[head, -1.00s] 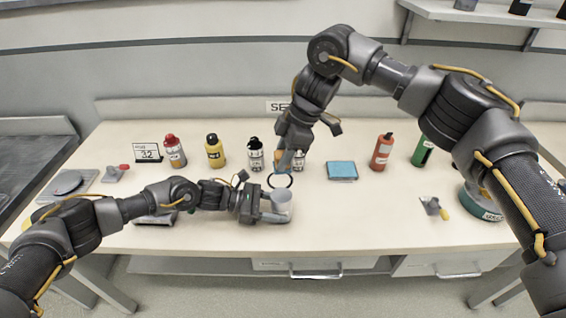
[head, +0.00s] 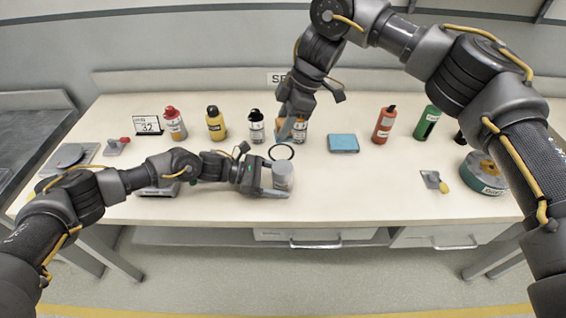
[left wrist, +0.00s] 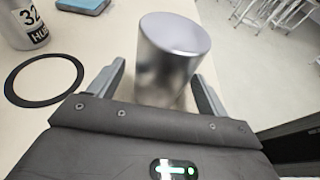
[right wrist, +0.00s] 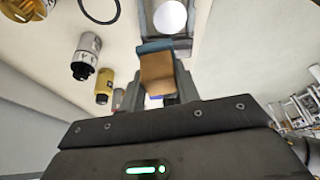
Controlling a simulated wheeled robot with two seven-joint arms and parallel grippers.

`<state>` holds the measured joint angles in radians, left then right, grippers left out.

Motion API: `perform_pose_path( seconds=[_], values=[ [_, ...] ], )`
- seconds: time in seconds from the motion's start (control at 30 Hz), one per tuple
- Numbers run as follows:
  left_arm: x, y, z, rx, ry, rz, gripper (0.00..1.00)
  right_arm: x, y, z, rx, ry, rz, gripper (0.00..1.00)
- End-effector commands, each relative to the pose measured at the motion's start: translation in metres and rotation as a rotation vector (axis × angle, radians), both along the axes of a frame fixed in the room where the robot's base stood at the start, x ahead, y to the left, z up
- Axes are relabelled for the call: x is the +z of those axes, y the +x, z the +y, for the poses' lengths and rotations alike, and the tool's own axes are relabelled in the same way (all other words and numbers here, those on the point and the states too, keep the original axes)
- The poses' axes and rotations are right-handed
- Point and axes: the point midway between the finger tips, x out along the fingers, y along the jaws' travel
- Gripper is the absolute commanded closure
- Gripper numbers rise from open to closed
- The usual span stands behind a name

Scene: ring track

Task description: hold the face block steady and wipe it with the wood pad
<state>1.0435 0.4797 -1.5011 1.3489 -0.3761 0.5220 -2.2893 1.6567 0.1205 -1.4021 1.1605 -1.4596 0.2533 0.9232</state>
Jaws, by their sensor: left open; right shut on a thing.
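The face block, a shiny metal cylinder (head: 283,175), stands upright near the front middle of the table. My left gripper (head: 277,181) is open with its fingers on either side of it; the left wrist view shows the cylinder (left wrist: 172,55) between the fingers, and I cannot tell whether they touch it. My right gripper (right wrist: 163,86) is shut on the wood pad (right wrist: 158,74), a tan block with a blue-grey layer at one end. In the right wrist view the face block's round top (right wrist: 170,17) lies beyond the pad, apart from it in the picture. In the head view the pad is hard to make out.
A black ring (head: 281,152) lies just behind the face block. Several bottles line the back, including a yellow one (head: 215,124) and a red one (head: 384,125). A blue box (head: 343,143) lies right of centre. A roll (head: 485,174) and scraper (head: 434,181) lie further right.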

Motion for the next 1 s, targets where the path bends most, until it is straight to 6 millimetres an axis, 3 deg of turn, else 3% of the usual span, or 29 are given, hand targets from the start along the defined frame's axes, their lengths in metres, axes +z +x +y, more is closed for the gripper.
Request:
perform_pose_path(
  seconds=[0.23, 0.7, 1.0],
  values=[
    [0.002, 0.001, 0.008, 0.002, 0.001, -0.001, 0.22, 0.0, 0.0, 0.0, 0.0, 0.0, 0.0, 0.89],
    [0.029, 0.001, 0.094, 0.002, 0.001, -0.001, 0.22, 0.0, 0.0, 0.0, 0.0, 0.0, 0.0, 0.89],
    [0.035, 0.0, 0.115, -0.001, 0.0, 0.0, 0.22, 0.0, 0.0, 0.0, 0.0, 0.0, 0.0, 0.89]
  ],
)
